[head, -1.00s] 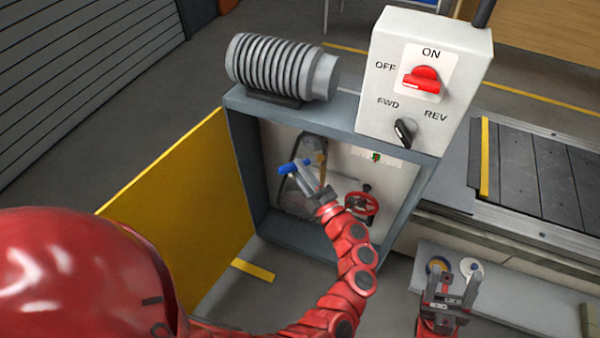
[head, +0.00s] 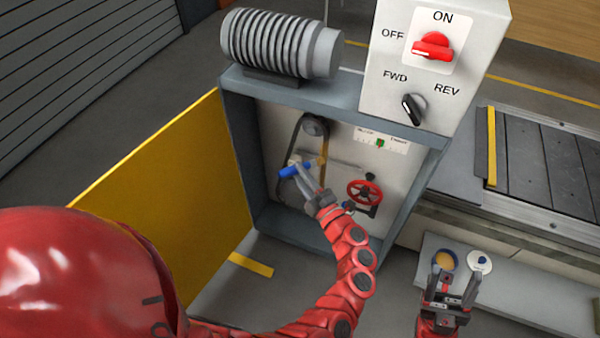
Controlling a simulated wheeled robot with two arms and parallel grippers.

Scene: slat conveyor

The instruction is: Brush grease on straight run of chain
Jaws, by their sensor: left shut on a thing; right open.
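The chain (head: 295,150) loops around an upper sprocket (head: 315,126) and a lower one inside the open cabinet. Its left run is dark; part of its right run (head: 324,147) looks amber. My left gripper (head: 305,180) is shut on a brush with a blue handle (head: 292,171), in front of the lower part of the chain. I cannot tell whether the bristles touch the chain. My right gripper (head: 450,285) is open and empty, just in front of a round tin with yellow content (head: 443,260). A white round lid (head: 480,261) lies beside it.
The grey cabinet frame (head: 236,150) surrounds the chain, with its yellow door (head: 160,190) open at left. A red handwheel (head: 364,191) sits right of the chain. A motor (head: 275,43) and switch box (head: 436,60) stand on top. The slat conveyor (head: 545,165) is at right.

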